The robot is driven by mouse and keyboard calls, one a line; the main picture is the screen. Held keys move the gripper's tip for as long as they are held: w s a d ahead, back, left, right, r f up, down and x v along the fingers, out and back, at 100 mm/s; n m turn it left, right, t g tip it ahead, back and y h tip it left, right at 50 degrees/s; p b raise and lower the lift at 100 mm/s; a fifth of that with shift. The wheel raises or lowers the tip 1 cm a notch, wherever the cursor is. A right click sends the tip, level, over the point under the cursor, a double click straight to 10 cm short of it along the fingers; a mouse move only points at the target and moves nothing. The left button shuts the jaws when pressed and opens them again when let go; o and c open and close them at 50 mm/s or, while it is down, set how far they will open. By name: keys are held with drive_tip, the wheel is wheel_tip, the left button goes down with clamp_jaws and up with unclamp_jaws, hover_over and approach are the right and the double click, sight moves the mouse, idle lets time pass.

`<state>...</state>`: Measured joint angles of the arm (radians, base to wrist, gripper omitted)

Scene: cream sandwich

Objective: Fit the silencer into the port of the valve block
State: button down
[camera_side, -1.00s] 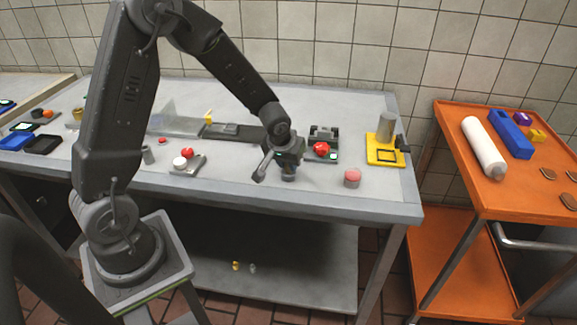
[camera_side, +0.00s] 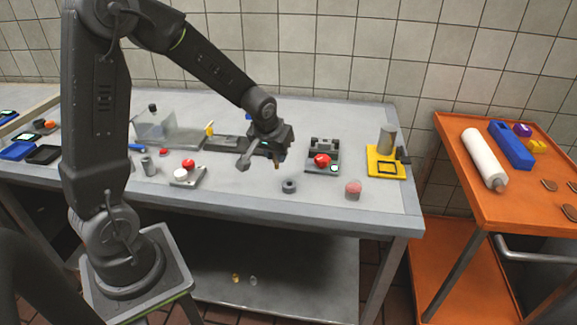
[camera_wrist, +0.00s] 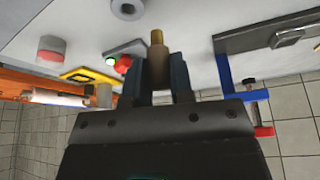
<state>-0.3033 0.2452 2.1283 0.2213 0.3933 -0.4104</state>
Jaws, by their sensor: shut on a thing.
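My gripper (camera_side: 275,160) hangs above the middle of the table. In the wrist view my gripper (camera_wrist: 158,80) is shut on the silencer (camera_wrist: 157,58), a small part with a brown body and a brass tip pointing away from the jaws. Its brownish end (camera_side: 277,164) shows below the jaws in the side view, clear of the table. A long dark grey fixture (camera_side: 222,142) lies behind and left of my gripper. It may hold the valve block, but I cannot pick out a port. A dark plate with a silvery part (camera_wrist: 272,38) shows in the wrist view.
A grey ring-shaped holder (camera_side: 289,186) stands in front of my gripper. A unit with a red knob (camera_side: 322,160), a pink-red cylinder (camera_side: 353,188) and a yellow fixture (camera_side: 386,162) are to the right. A blue clamp (camera_wrist: 226,78) is near the jaws' right in the wrist view.

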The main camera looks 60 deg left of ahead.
drive_tip(key=s+a+r, duration=0.5)
drive_tip(key=a, duration=0.1)
drive_tip(key=r, duration=0.1)
hover_over(326, 139)
drive_tip(key=shift+s+d+r, duration=0.1)
drive_tip(key=shift+s+d, duration=0.15)
drive_tip(key=shift+s, duration=0.1)
drive_tip(key=shift+f, duration=2.9)
drive_tip(key=shift+f, duration=1.7)
drive_tip(key=c, duration=0.9)
unclamp_jaws()
